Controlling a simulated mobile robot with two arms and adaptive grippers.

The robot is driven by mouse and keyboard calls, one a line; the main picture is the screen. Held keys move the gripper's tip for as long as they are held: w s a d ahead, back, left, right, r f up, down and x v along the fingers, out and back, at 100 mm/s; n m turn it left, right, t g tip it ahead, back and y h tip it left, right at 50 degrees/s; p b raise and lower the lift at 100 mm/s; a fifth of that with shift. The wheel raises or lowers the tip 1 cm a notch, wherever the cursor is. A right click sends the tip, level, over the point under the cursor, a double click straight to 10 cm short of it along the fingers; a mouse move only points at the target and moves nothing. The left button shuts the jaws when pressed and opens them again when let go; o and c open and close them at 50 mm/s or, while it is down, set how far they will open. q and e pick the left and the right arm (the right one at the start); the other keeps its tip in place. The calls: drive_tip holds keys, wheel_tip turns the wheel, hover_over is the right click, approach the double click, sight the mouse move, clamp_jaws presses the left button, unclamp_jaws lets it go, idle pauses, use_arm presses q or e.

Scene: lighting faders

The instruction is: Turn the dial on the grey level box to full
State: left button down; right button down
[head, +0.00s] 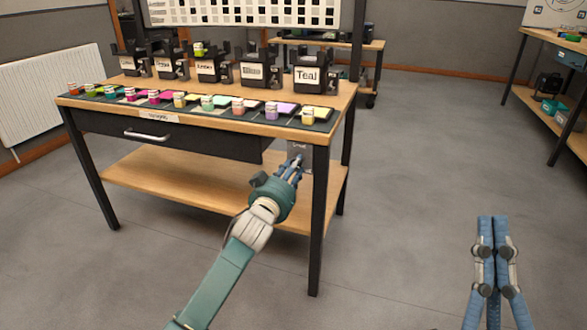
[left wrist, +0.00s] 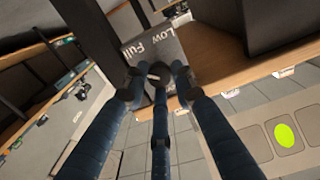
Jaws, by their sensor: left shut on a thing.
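The grey level box (head: 298,147) is mounted under the table top at its right front corner, next to the leg. In the left wrist view the grey box (left wrist: 150,48) shows the words "Low" and "Full". My right gripper (head: 493,222) is shut and empty over the floor at lower right.
The wooden table (head: 225,122) carries a row of small coloured jars and pads, with black labelled holders behind. A drawer (head: 170,135) is left of the box, and a lower shelf (head: 200,185) lies below. A black leg (head: 317,225) is close to my left gripper. Floor at right is clear.

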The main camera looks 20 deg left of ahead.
use_arm(q)
drive_tip(key=shift+f+m+p, duration=0.25)
drive_tip(key=shift+m+p, duration=0.45)
use_arm(e)
drive_tip(key=w+f+g+h, duration=0.1)
drive_tip(key=w+f+g, duration=0.3)
drive_tip(key=w+f, duration=0.1)
drive_tip(key=shift+a+f+h, duration=0.3)
drive_tip(key=shift+f, duration=0.3)
use_arm(q)
drive_tip(key=c, duration=1.4)
unclamp_jaws()
drive_tip(key=shift+r, duration=0.1)
drive_tip(key=s, duration=1.2)
drive_tip(key=shift+a, duration=0.2)
